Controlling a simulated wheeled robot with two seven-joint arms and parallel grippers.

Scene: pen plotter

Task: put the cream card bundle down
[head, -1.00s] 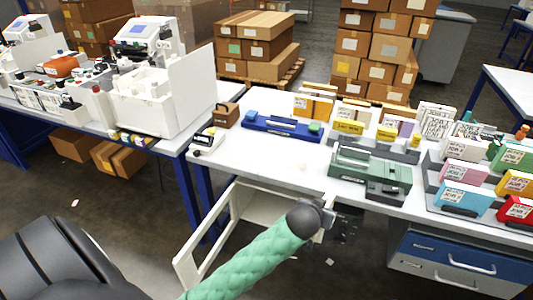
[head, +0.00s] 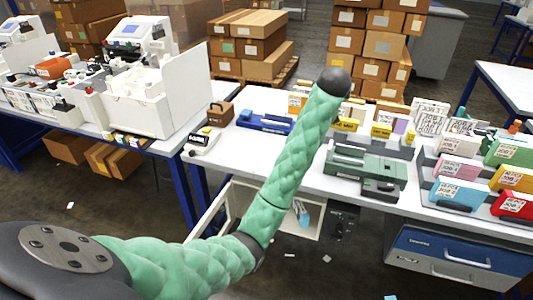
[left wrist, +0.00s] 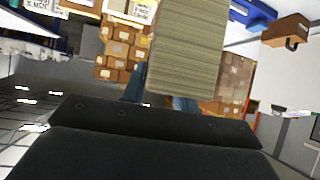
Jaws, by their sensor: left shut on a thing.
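The cream card bundle (left wrist: 188,48) shows in the left wrist view as a tan, finely layered block at the top middle. My left gripper (left wrist: 160,98) is shut on it; parts of its bluish fingers show by the bundle's lower end. In the head view my left arm, in a green sleeve, reaches up over the white table (head: 240,155), and its dark wrist end hides the gripper and bundle. I cannot tell whether the bundle touches anything. My right gripper is in neither view.
A green machine (head: 365,162) stands right of the arm and a blue tray (head: 265,122) left of it. Coloured card boxes (head: 456,192) fill a rack at the right. A brown handled box (head: 220,113) stands at the table's left end.

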